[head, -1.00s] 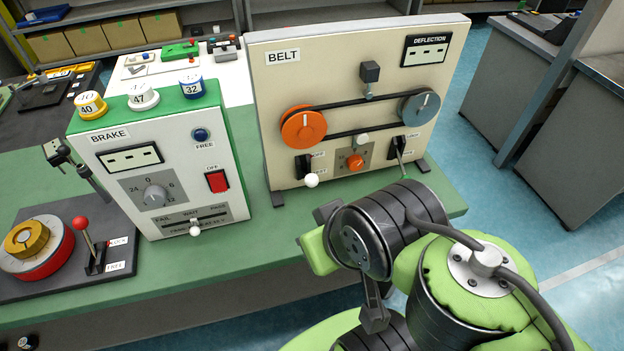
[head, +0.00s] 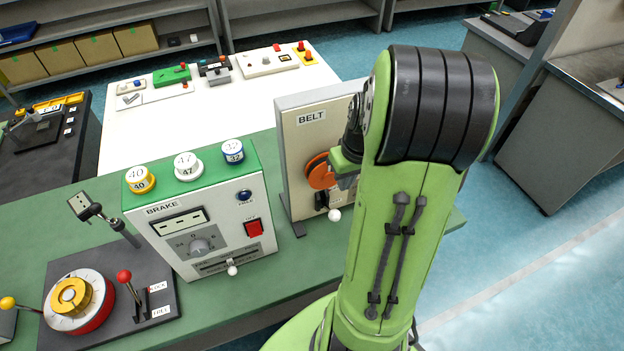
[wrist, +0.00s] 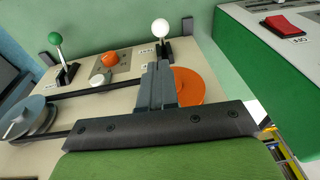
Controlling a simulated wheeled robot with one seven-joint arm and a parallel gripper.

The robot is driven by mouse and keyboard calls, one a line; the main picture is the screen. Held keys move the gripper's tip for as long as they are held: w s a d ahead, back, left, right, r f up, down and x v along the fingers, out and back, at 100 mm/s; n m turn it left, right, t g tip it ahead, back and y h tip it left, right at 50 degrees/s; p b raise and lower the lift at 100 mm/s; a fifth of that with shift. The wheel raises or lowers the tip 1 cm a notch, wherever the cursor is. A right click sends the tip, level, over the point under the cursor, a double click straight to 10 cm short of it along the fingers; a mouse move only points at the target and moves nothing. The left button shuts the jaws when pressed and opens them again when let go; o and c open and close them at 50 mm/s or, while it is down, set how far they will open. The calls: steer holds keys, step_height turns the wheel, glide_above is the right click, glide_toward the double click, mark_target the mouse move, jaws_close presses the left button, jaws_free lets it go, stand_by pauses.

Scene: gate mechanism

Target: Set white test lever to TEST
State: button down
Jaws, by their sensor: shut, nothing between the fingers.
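The white test lever has a white ball knob (head: 334,215) low on the front of the BELT panel (head: 300,165). In the wrist view its knob (wrist: 160,26) stands just beyond my gripper (wrist: 158,68), with a gap between them. My gripper is shut and empty, in front of the orange pulley (wrist: 190,86). The lever's labels are too small to read. A second white knob (head: 232,270) is on the slider at the bottom of the BRAKE box (head: 205,235).
A red-knobbed lever (head: 124,276) is at the left.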

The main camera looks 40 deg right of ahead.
mark_target(337, 211)
steer(key=f, duration=0.3)
steer(key=f+b, duration=0.1)
steer(key=f, duration=0.3)
steer(key=w+f, duration=0.1)
steer(key=f, duration=0.2)
steer(key=shift+w+a+f, duration=0.1)
steer(key=shift+f, duration=0.05)
steer(key=shift+b, duration=0.3)
